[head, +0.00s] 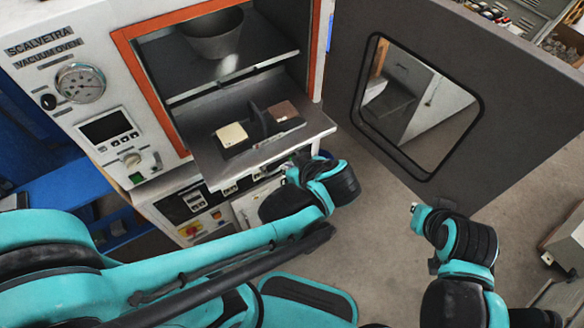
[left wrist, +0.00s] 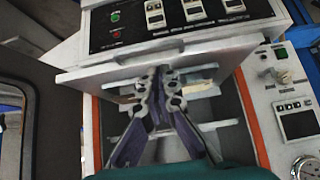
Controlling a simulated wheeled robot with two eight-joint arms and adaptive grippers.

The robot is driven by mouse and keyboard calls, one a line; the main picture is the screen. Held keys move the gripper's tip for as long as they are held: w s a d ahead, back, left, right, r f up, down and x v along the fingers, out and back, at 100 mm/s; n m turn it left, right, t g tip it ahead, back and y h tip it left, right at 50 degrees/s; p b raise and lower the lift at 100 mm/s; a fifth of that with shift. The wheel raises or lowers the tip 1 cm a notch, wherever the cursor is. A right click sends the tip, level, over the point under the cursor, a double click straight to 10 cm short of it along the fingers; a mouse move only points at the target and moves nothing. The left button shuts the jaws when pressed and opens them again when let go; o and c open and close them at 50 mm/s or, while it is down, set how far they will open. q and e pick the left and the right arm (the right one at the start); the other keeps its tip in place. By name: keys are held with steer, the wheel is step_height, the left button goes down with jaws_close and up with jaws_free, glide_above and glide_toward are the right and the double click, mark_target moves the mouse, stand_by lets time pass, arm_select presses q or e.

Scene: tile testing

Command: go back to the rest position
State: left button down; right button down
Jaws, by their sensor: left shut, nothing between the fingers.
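My left gripper (head: 297,160) is just below and in front of the oven's pulled-out lower shelf (head: 205,168) in the head view, mostly hidden by its own wrist. In the left wrist view its two fingers (left wrist: 160,78) are together with nothing between them, close to the shelf's edge in the picture. Whether they touch the shelf I cannot tell. My right arm's wrist end (head: 440,225) is raised over the floor at the lower right; its fingers cannot be made out.
The vacuum oven (head: 105,45) stands open. A cream tile (head: 231,135) and a brown tile (head: 283,111) lie on the lower shelf beside a dark upright divider. A metal bowl (head: 214,38) is on the upper shelf. The windowed door (head: 500,150) is swung out right.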

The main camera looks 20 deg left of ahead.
arm_select(q)
steer(key=s+a+r+m+h, duration=0.1)
steer(key=m+h, duration=0.1)
steer(key=m, duration=0.1)
steer(key=s+a+r+m+t+h, duration=0.1)
steer(key=m+h, duration=0.1)
steer(key=m, duration=0.1)
steer(key=s+a+m+h, duration=0.1)
steer(key=m+h, duration=0.1)
steer(key=m, duration=0.2)
steer(key=shift+a+r+t+h, duration=0.15)
steer(key=shift+r+t+h, duration=0.15)
steer(key=shift+r, duration=0.1)
